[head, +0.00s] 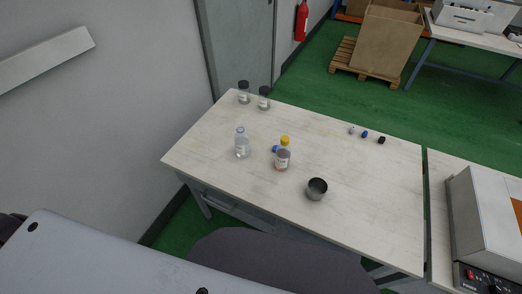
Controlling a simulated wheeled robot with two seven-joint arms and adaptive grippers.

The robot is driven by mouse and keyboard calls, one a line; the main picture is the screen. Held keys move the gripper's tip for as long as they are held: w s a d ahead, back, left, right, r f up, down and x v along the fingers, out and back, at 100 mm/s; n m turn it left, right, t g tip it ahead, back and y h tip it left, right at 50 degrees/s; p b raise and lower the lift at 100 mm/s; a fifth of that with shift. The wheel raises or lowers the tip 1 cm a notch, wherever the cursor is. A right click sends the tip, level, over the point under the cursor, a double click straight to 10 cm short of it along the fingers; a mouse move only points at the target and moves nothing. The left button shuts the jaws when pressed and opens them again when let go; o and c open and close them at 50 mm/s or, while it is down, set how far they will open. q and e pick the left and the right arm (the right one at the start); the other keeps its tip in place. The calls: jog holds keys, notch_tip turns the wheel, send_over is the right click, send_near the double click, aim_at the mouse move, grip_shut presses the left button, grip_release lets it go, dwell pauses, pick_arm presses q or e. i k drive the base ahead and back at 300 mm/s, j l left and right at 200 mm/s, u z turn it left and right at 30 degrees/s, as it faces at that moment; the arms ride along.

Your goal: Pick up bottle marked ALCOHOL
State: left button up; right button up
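Several bottles stand upright on a pale wooden table (220,188). A clear bottle (242,148) with a white label is at the left middle. A bottle with a yellow cap (284,141) and a label stands to its right. Two bottles with black caps, one on the left (243,93) and one on the right (264,99), stand near the back left edge. The label print is too small to read, so I cannot tell which bottle is marked ALCOHOL. Neither of my grippers shows in the head view.
A boxy device (482,218) stands on the right table.

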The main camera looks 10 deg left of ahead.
aim_at(240, 138)
jog(key=k+l+z, duration=0.1)
jog(key=k+l, duration=0.25)
jog(key=k, duration=0.2)
jog(key=k+l+z, duration=0.1)
jog(key=k+l, duration=0.35)
jog(key=k, duration=0.05)
